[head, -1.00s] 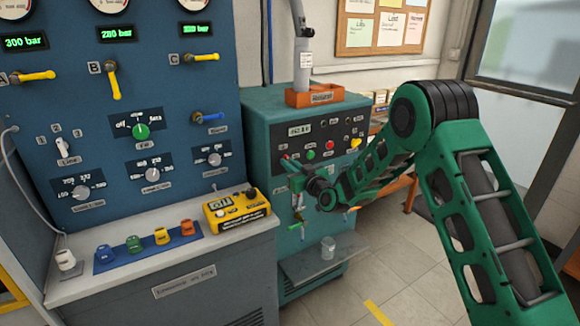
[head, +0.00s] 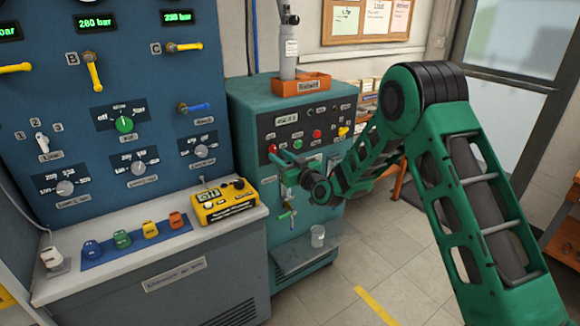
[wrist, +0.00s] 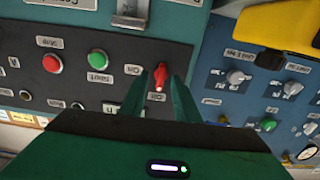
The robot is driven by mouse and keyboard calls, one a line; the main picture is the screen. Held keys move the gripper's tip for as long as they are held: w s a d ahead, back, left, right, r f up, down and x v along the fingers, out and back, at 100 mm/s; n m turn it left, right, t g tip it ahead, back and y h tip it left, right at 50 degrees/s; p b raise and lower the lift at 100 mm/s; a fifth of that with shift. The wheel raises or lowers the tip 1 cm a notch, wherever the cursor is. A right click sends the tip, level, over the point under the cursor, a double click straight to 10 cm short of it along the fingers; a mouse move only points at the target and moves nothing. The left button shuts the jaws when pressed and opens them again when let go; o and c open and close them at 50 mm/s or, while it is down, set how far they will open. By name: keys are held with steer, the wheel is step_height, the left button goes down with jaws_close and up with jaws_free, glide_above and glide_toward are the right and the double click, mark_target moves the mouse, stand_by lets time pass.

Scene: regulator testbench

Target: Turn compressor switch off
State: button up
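The compressor is a teal cabinet (head: 250,112) with a black control panel, right of the blue test bench. Its red switch (wrist: 160,76) shows in the wrist view, where the panel appears upside down. The switch carries a white mark, and small labels that seem to read On and Off lie around it. My gripper (wrist: 160,92) is open, with one fingertip on each side of the switch. I cannot tell whether either finger touches it. In the head view my gripper (head: 285,160) is at the panel's left part and partly hides it.
A green Start button (wrist: 97,59) and a red Stop button (wrist: 53,62) sit beside the switch on the panel. The blue bench (head: 80,120) with knobs and a yellow meter (head: 224,201) stands close on the left. A small clear cup (head: 318,236) stands on the shelf below.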

steer(key=v, duration=0.8)
steer(key=shift+d, duration=0.15)
steer(key=s+d+r+m+g+h, duration=0.1)
steer(key=s+d+g+h, duration=0.2)
steer(key=s+d, duration=0.55)
steer(key=s+d+r+m+g+h, duration=0.1)
steer(key=s+d+m+g+h, duration=0.15)
steer(key=s+d, duration=0.65)
steer(key=s+d+r+m+g+h, duration=0.1)
steer(key=s+d+g+h, duration=0.3)
steer(key=d, duration=1)
steer(key=s+d+m+g, duration=0.2)
steer(key=s+d+m, duration=0.2)
steer(key=s, duration=1)
steer(key=s+d+r+m+g, duration=0.1)
steer(key=s+d+m+g, duration=0.2)
steer(key=s, duration=1.2)
steer(key=shift+s+d+m+g, duration=0.25)
steer(key=shift+d+m+g, duration=0.1)
steer(key=shift+d+m, duration=0.65)
steer(key=shift+r, duration=0.1)
